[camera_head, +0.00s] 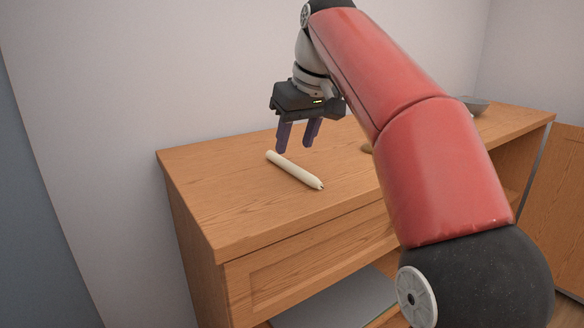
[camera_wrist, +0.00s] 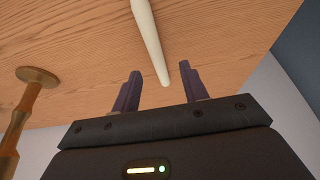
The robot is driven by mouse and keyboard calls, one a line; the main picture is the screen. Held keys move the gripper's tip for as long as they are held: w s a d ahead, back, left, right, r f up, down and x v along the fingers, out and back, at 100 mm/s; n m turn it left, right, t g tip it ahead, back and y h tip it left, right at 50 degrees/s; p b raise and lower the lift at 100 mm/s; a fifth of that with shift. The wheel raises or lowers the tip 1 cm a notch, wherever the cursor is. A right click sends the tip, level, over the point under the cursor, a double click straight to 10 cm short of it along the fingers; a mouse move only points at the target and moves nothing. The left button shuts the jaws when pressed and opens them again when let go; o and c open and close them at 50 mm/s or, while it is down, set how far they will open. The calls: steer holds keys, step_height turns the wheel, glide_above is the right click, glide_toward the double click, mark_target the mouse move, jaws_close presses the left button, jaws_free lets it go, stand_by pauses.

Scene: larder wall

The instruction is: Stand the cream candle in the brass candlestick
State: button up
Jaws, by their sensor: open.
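The cream candle (camera_head: 295,170) lies on its side on the wooden cabinet top, near its left end. In the wrist view the candle (camera_wrist: 150,40) reaches from the top edge down to between my gripper's fingers. My gripper (camera_head: 295,148) is open and empty, fingers pointing down, above the candle's far end. It also shows in the wrist view (camera_wrist: 160,80), with a finger on either side of the candle's end and no visible contact. A brass candlestick (camera_wrist: 27,105) shows at the left of the wrist view. In the head view my arm hides most of it.
The wooden cabinet top (camera_head: 235,205) is clear around the candle. A grey bowl (camera_head: 474,105) sits at the far right end. A wall (camera_head: 200,70) stands close behind the top. A shelf space opens below.

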mark_target(293, 165)
steer(key=x, duration=0.2)
steer(key=b+x, duration=0.1)
steer(key=x, duration=0.1)
steer(key=shift+s+d+f, duration=0.1)
steer(key=shift+d, duration=0.25)
steer(key=shift+w+a+f+b, duration=0.15)
steer(key=shift+w+f+b, duration=0.15)
steer(key=shift+f, duration=0.25)
steer(key=shift+c, duration=0.3)
jaws_close()
